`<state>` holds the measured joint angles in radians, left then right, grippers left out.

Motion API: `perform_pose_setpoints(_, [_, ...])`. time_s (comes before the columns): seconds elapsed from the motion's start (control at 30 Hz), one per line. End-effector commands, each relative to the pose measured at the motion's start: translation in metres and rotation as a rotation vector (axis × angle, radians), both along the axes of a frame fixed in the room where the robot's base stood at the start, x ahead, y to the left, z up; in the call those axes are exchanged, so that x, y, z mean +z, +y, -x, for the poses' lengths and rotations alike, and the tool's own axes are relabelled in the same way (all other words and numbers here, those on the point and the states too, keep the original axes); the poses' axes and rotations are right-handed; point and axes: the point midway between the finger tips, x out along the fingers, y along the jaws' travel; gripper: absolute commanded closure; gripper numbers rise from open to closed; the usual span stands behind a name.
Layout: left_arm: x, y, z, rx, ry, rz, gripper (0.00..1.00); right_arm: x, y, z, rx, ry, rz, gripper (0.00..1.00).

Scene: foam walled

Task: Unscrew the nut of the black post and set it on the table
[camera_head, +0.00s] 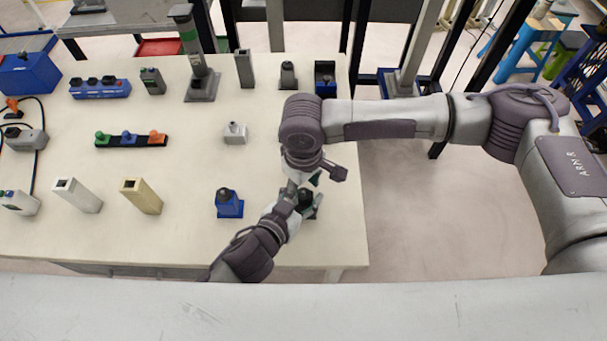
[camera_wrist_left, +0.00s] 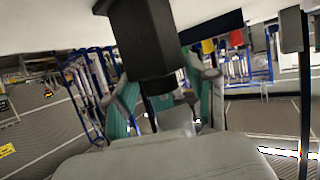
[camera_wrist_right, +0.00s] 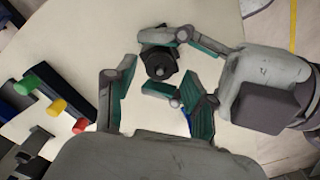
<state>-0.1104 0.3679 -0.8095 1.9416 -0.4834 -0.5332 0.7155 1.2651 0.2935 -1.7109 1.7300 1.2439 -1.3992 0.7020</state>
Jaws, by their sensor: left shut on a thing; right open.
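The black post (camera_wrist_right: 150,48) stands on the right front part of the table. My left gripper (camera_wrist_left: 165,95) is shut on it from the side, one finger on each side; in the head view this spot (camera_head: 300,197) is partly covered by my arms. In the left wrist view the black post (camera_wrist_left: 145,40) appears as a dark block with a narrower end between the fingers. My right gripper (camera_wrist_right: 160,75) is open above the post, its two fingers apart on either side. Where the nut ends and the post begins is too small and dark to tell.
A blue block with a dark knob (camera_head: 229,205) stands left of the post. A light block with a knob (camera_head: 235,133) and a strip with colored knobs (camera_head: 130,140) are farther back. The table (camera_head: 180,235) is bare along its front edge.

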Motion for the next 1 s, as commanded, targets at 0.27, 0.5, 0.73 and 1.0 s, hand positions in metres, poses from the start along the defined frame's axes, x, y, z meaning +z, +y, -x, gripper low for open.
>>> perform_pose_setpoints(0.27, [-0.001,0.000,0.000,0.000,0.001,0.000,1.00,-0.019,0.000,0.000,0.001,-0.001,0.001,0.46])
perform_pose_setpoints(0.5, [-0.001,0.000,0.000,0.000,0.001,0.000,1.00,-0.019,0.000,0.000,0.002,-0.001,0.001,0.49])
perform_pose_setpoints(0.73, [-0.001,0.000,0.000,0.000,0.001,0.000,1.00,-0.018,0.000,0.000,0.002,-0.001,0.001,0.88])
perform_pose_setpoints(1.0, [0.000,0.000,0.000,0.000,0.001,0.000,1.00,-0.018,0.000,0.000,0.046,-0.001,-0.001,1.00])
